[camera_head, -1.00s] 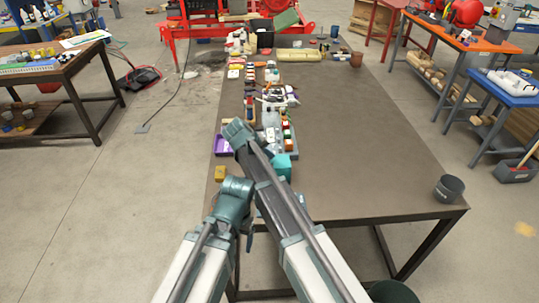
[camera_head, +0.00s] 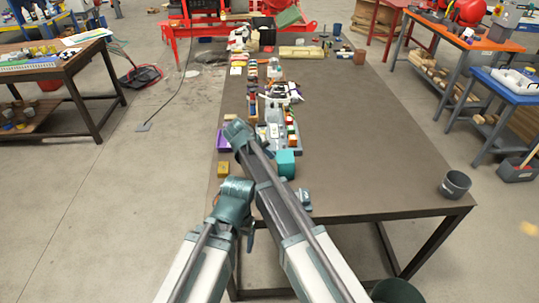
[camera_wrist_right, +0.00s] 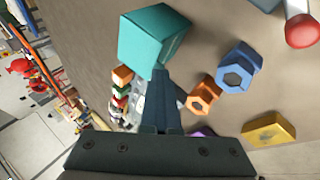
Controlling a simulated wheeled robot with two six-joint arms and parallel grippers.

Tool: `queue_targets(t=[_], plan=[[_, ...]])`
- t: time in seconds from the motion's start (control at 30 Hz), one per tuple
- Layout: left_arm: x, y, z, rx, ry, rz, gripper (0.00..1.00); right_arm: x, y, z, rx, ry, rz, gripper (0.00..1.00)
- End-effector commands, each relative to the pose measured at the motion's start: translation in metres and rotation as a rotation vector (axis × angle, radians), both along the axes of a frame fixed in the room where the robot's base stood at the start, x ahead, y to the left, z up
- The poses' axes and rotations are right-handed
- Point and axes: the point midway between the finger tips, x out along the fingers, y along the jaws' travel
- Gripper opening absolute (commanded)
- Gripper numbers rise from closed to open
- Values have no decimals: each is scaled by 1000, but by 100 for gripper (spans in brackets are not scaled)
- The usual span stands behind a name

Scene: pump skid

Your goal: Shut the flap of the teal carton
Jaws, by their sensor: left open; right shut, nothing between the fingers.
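The teal carton (camera_head: 286,163) stands on the near part of the brown table, just right of my right arm, which covers its left side. It also shows at the top of the right wrist view (camera_wrist_right: 152,36); I cannot make out its flap. My right gripper (camera_wrist_right: 160,72) is shut and empty, its dark fingertips overlapping the carton's lower edge in that view; I cannot tell whether they touch. In the head view its fingers are hidden behind the arm. My left gripper (camera_head: 249,237) is open, low at the table's near edge, mostly hidden by its arm, away from the carton.
A blue hex nut (camera_wrist_right: 238,68), an orange nut (camera_wrist_right: 203,95) and a yellow block (camera_wrist_right: 268,131) lie near my right gripper. A purple tray (camera_head: 224,140) is left of the arm. Several small items line the table's left side. A dark cup (camera_head: 454,184) stands right; the table middle is clear.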

Motion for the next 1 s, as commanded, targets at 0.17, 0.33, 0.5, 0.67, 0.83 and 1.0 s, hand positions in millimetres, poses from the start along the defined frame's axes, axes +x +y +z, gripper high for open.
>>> queue_targets(t=[0.17, 0.33, 0.5, 0.67, 0.83, 1.0], plan=[[0, 0, -1, 0, 0, 0, 81, -2, -1, -3, 6, 8, -5, 0], [0, 0, -3, 0, 0, 0, 81, -3, -3, -4, 6, 8, -7, 0], [0, 0, -6, 0, 0, 0, 81, -4, -9, -7, 6, 9, -7, 0], [0, 0, -9, 0, 0, 0, 81, -4, -16, -11, 6, 10, -9, 0], [0, 0, -9, 0, 0, 0, 81, -4, -19, -11, 5, 10, -11, 0], [0, 0, -6, 0, 0, 0, 81, -4, -19, -7, 4, 9, -11, 0]])
